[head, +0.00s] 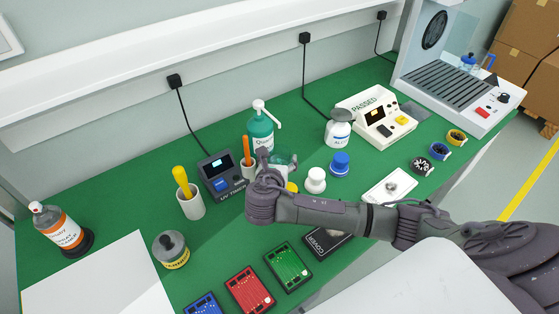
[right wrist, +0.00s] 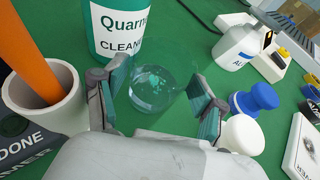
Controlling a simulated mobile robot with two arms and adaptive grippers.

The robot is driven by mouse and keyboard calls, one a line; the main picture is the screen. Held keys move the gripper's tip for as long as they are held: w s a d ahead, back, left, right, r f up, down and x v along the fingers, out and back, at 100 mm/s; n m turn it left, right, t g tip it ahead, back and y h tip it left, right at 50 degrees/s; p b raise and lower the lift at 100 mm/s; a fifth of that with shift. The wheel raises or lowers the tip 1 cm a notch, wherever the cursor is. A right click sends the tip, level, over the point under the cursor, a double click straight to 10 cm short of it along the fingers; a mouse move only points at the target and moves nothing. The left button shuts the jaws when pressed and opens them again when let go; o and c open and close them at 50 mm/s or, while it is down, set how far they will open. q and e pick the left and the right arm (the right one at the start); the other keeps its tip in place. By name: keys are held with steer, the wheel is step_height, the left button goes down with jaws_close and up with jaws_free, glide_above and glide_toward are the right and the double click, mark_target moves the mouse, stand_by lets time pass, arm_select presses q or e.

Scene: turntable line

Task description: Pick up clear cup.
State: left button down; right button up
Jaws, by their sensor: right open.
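The clear cup (right wrist: 152,90) is a small see-through round vessel on the green bench top. In the right wrist view it lies between my right gripper's two fingers, with green gaps showing; I cannot tell how far they reach down beside it. In the head view it cannot be made out clearly at the gripper. My left gripper is not in view.
A white holder (right wrist: 45,98) with an orange-handled tool (right wrist: 32,48) stands close left of the fingers. A white knobbed piece (head: 316,181) and a blue one (head: 340,163) stand close right. Circuit boards (head: 249,290) lie in front. The bench between boards and sheet (head: 100,276) is partly clear.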

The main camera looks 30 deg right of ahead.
mark_target(278, 149)
steer(key=c, duration=0.9)
steer(key=shift+r, duration=0.2)
steer(key=shift+r, duration=1.95)
steer(key=s+d+r+b, duration=0.1)
steer(key=s+d+r, duration=0.5)
steer(key=d, duration=0.3)
steer(key=shift+d+r, duration=0.4)
